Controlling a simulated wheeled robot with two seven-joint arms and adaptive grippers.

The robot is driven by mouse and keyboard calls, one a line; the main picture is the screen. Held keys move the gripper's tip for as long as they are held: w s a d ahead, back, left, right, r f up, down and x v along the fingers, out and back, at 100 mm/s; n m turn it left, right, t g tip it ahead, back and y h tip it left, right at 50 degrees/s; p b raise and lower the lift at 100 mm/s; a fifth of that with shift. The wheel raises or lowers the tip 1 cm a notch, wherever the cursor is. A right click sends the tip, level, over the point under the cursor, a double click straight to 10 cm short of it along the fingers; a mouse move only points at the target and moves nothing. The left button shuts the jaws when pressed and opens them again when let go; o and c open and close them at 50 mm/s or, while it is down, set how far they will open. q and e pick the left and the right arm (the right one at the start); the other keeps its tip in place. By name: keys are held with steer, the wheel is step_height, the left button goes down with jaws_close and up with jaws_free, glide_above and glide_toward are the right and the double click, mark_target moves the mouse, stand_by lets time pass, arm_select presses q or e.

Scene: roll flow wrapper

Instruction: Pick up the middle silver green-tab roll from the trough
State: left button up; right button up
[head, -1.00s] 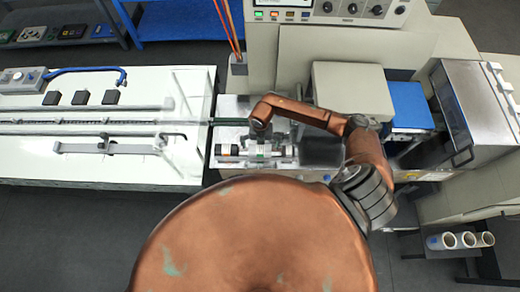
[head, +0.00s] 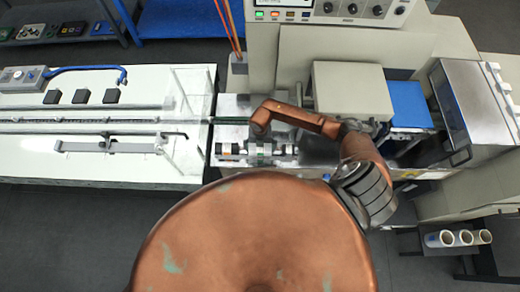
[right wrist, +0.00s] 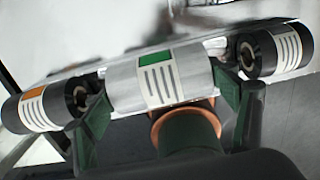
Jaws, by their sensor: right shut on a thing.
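The silver roll (right wrist: 158,82) with a green tab and dark stripes on a white label lies between two darker rolls in the right wrist view. It also shows in the head view (head: 262,150), in the row in the trough. My right gripper (right wrist: 162,108) is shut on it, with a green-padded finger near each end. In the head view the fingers are mostly hidden under my copper wrist. Whether the roll is clear of the trough cannot be told. My left gripper is not in view.
A white conveyor bed (head: 100,155) lies to the left. A beige machine housing (head: 350,90) stands behind and right. White tubes (head: 465,238) stand at lower right.

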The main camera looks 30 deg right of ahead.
steer(key=c, duration=0.6)
steer(key=shift+c, duration=0.4)
steer(key=shift+r, duration=0.1)
